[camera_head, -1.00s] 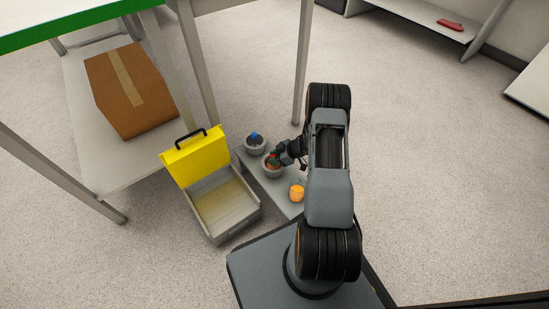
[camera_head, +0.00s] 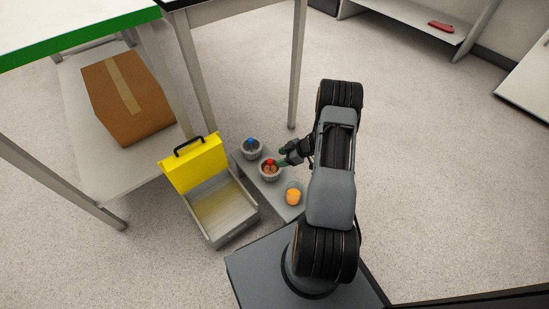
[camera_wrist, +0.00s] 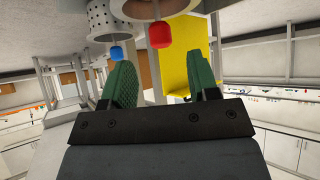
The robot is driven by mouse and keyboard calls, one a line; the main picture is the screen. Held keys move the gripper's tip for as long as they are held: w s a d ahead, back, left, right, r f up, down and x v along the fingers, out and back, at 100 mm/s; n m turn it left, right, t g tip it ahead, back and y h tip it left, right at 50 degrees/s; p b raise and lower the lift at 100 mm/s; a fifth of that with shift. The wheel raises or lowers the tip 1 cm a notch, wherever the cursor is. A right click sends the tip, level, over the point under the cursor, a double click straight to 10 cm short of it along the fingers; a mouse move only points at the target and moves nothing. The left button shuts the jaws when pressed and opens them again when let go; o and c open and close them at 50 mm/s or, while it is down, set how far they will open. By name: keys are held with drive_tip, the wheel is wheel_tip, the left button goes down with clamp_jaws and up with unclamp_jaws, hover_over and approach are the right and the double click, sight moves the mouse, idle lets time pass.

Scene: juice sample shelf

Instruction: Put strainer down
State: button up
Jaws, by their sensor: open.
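Two grey cup-shaped strainers stand on a low grey surface in the head view. One has a red knob (camera_head: 269,170) and brownish contents; the other has a blue knob (camera_head: 252,149). In the wrist view, the red knob (camera_wrist: 159,36) shows just beyond and between my fingertips, and the blue-knobbed strainer (camera_wrist: 103,16) shows its holes at the upper left. My gripper (camera_head: 283,161) is just right of the red-knobbed strainer. Its green fingers (camera_wrist: 160,80) are spread with nothing between them. The red-knobbed strainer's wall is partly cut off in the wrist view.
A glass of orange juice (camera_head: 293,196) stands at the near end of the low grey surface (camera_head: 273,193). An open yellow-lidded case (camera_head: 195,164) is to its left. A cardboard box (camera_head: 128,98) sits on a table shelf. Open floor lies to the right.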

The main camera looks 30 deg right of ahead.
drive_tip(key=w+d+r+m+t+h+p, duration=0.1)
drive_tip(key=w+d+r+t+h, duration=0.15)
drive_tip(key=r, duration=0.55)
drive_tip(key=w+d+r+m+t+h+p, duration=0.15)
drive_tip(key=w+r+h, duration=0.25)
drive_tip(key=r, duration=0.4)
wheel_tip(320, 180, up, 12)
drive_tip(key=s+a+f+m+g+h, duration=0.1)
drive_tip(key=s+a+m+h, duration=0.15)
drive_tip(key=m+h, duration=0.2)
drive_tip(key=s+a+r+m+g+y, duration=0.1)
drive_tip(key=s+a+r+m+g, duration=0.1)
drive_tip(key=s+a, duration=0.6)
drive_tip(key=s+a+r+m+g+y, duration=0.1)
drive_tip(key=s+a+r, duration=0.4)
drive_tip(key=s, duration=0.8)
drive_tip(key=a+m+g+b, duration=0.1)
drive_tip(key=a+g, duration=0.1)
drive_tip(key=a, duration=0.1)
drive_tip(key=shift+s+g+y, duration=0.35)
drive_tip(key=shift+g+y, duration=0.05)
drive_tip(key=shift+r, duration=0.1)
wheel_tip(320, 180, up, 33)
drive_tip(key=t+p, duration=0.1)
drive_tip(key=p, duration=3)
drive_tip(key=shift+a, duration=0.2)
